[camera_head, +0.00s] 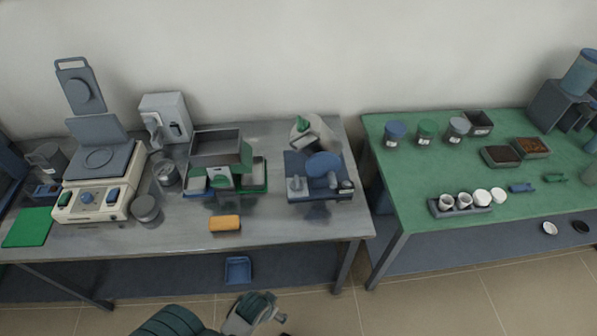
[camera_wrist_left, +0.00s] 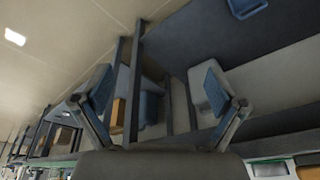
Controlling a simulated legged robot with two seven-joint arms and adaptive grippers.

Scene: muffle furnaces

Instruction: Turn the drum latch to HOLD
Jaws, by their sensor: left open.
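A blue-grey device with a round blue drum (camera_head: 323,164) sits on the right part of the grey metal table (camera_head: 270,222). A small grey upright part (camera_head: 296,184) stands at its left and a dark knob (camera_head: 346,186) at its right. I cannot read a HOLD mark or tell the latch setting. My left gripper (camera_head: 262,306) is low in front of the table, well away from the device. In the left wrist view its two blue-padded fingers (camera_wrist_left: 155,100) are spread with nothing held between them. My right gripper is not in view.
A beige instrument (camera_head: 90,203) with a raised lid stands at the left. A grey-green box (camera_head: 222,148) and an orange block (camera_head: 225,223) are mid-table. A blue bin (camera_head: 238,270) is below the table. The green table (camera_head: 430,165) at right carries jars, trays and white cups.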

